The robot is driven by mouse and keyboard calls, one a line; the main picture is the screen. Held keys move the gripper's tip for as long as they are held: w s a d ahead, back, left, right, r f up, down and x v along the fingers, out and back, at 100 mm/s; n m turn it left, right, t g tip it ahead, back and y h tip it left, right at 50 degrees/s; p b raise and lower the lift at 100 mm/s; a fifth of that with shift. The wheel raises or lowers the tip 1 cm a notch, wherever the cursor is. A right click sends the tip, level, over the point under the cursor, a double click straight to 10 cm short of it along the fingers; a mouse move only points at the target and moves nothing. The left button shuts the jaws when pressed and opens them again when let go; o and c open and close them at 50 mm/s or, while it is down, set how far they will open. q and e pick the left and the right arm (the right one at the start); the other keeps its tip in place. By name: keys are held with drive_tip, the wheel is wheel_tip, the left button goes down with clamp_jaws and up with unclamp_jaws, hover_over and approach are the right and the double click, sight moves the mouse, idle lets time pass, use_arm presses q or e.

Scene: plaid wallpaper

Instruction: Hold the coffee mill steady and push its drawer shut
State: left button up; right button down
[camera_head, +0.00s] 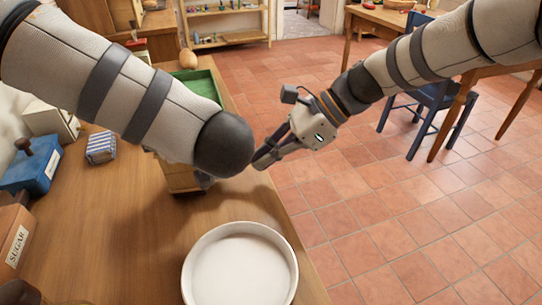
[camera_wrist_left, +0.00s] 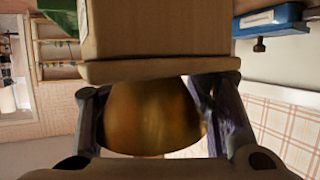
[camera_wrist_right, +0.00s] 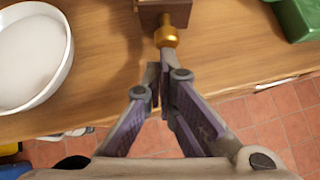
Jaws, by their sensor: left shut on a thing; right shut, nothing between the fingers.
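The wooden coffee mill (camera_head: 180,178) stands on the counter, mostly hidden behind my left arm in the head view. In the left wrist view its wooden body (camera_wrist_left: 160,30) and brass dome (camera_wrist_left: 150,115) show. My left gripper (camera_wrist_left: 157,95) is shut on the mill, with its fingers on both sides of the dome. In the right wrist view, the dark wooden drawer (camera_wrist_right: 176,12) has a brass knob (camera_wrist_right: 166,37). My right gripper (camera_head: 262,160) is shut and empty, its fingertips (camera_wrist_right: 163,72) right at the knob; I cannot tell whether they touch. How far the drawer is out is unclear.
A round white dish (camera_head: 240,265) stands on the counter in front. A green tray (camera_head: 203,85) is behind the mill. A blue box (camera_head: 35,165), a striped packet (camera_head: 101,147) and a sugar box (camera_head: 12,240) stand at left. The counter's right edge is close to the mill.

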use_arm(q)
drive_tip(key=shift+s+d+f, duration=0.1)
drive_tip(key=shift+d+f, duration=0.05)
drive_tip(key=shift+f, duration=0.4)
use_arm(e)
drive_tip(key=shift+f, duration=0.15)
drive_tip(key=a, duration=0.4)
drive_tip(key=shift+s+a+f, duration=0.1)
drive_tip(key=shift+s+a, duration=0.15)
drive_tip(key=shift+s, duration=0.1)
drive_tip(key=d, duration=0.4)
drive_tip(key=shift+w+f, duration=0.1)
drive_tip(key=shift+w, duration=0.05)
use_arm(q)
drive_tip(key=o, duration=1.6)
drive_tip(key=shift+o, duration=1.3)
use_arm(e)
drive_tip(key=v, duration=1)
drive_tip(key=shift+w+d, duration=0.1)
